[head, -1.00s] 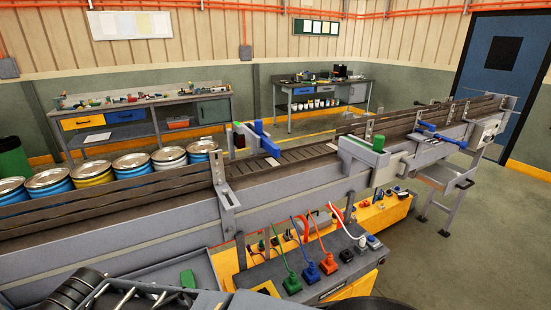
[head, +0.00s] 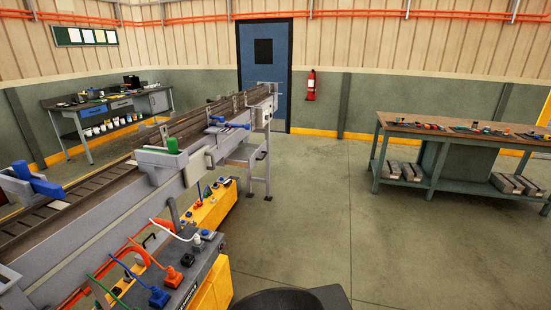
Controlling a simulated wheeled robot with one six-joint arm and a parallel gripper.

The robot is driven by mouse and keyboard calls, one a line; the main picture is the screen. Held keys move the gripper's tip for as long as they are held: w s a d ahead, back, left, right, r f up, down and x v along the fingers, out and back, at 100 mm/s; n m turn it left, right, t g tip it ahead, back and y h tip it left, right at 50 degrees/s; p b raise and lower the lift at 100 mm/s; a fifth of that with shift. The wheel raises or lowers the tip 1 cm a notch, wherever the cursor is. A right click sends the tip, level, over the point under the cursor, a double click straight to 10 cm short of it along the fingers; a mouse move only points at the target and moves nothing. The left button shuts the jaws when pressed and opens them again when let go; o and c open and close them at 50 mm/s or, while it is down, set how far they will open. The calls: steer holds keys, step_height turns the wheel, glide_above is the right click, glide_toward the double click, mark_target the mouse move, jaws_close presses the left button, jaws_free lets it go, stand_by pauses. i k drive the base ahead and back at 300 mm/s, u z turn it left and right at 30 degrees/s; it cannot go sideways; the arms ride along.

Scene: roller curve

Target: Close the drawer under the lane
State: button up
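The lane (head: 105,190) is a grey-railed conveyor running from the lower left to the far middle. Under its far end, a grey tray-like part (head: 244,152) sticks out to the right near the support legs; it may be the drawer, but it is too small to tell how far it stands out. A yellow cabinet (head: 213,210) and a grey-topped unit with coloured plugs and cables (head: 185,270) stand below the lane's near side. My gripper is not in view.
Open floor (head: 310,210) lies right of the lane. A green-framed workbench (head: 430,185) stands at the right, another bench (head: 110,110) at the back left. A blue door (head: 265,75) and a red extinguisher (head: 311,85) are on the back wall.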

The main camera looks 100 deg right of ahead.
mark_target(243, 154)
steer(key=u, duration=0.05)
steer(key=k, duration=1)
steer(key=z, duration=3.2)
steer(key=i, duration=2.1)
steer(key=u, duration=0.6)
steer(key=i, duration=0.6)
steer(key=u, duration=0.25)
